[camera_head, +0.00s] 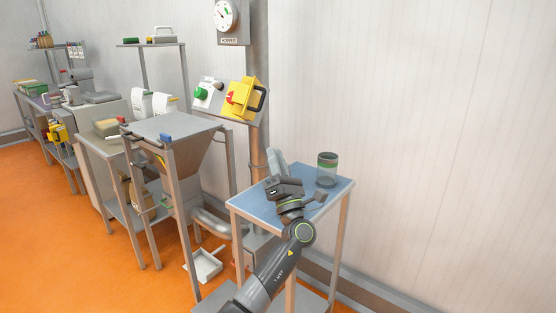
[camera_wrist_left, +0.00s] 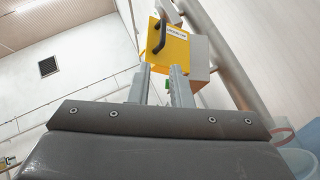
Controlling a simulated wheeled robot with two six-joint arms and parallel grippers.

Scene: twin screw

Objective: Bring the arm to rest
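My left arm comes up from the bottom middle of the head view. Its gripper (camera_head: 276,162) is above the small blue-topped table (camera_head: 250,206), with the fingers pointing up. In the left wrist view the two fingers (camera_wrist_left: 160,86) stand apart with nothing between them, so the gripper is open and empty. Behind them is the yellow switch box (camera_wrist_left: 172,48) with a black handle; in the head view this box (camera_head: 241,98) is on the panel above and left of the gripper. My right gripper is in neither view.
A grey jar with a green band (camera_head: 327,169) stands on the table, right of the gripper. A steel hopper (camera_head: 177,135) on a frame is to the left. The wall at right is bare.

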